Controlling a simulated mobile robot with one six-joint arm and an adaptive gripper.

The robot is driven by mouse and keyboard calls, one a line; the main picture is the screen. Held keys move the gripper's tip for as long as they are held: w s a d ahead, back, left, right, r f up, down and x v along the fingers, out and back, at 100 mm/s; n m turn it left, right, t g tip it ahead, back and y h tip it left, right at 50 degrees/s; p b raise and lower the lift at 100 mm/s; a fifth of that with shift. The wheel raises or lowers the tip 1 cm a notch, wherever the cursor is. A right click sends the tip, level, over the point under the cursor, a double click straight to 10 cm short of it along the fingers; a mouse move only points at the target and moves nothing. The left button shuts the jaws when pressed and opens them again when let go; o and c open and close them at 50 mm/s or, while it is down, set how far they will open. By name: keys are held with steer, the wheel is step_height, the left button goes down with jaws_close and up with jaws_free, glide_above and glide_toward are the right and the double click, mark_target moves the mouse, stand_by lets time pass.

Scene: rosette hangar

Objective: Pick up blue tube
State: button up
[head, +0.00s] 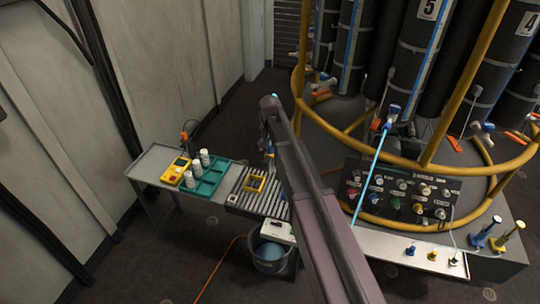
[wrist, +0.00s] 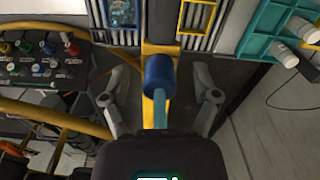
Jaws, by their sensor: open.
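In the wrist view, a dark blue cylinder (wrist: 158,72) with a thinner light blue length (wrist: 160,108) running from it lies between the fingers of my gripper (wrist: 160,98). It looks like the blue tube's end. The fingers are spread, with a gap on each side of the cylinder; I cannot tell how far below them it is. In the head view my arm covers this spot, and my gripper is mostly hidden behind it. A separate thin light blue line (head: 370,178) hangs from a cylinder valve down past the control panel.
A yellow rail (head: 415,163) circles the tall dark cylinders (head: 415,70). A panel with coloured knobs (head: 398,193) stands at right.

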stand_by(0.5)
steer(key=c, duration=1)
steer(key=shift+r, duration=0.2)
step_height(320, 180, up, 28)
steer(key=p, duration=2.8)
steer(key=shift+f, duration=0.2)
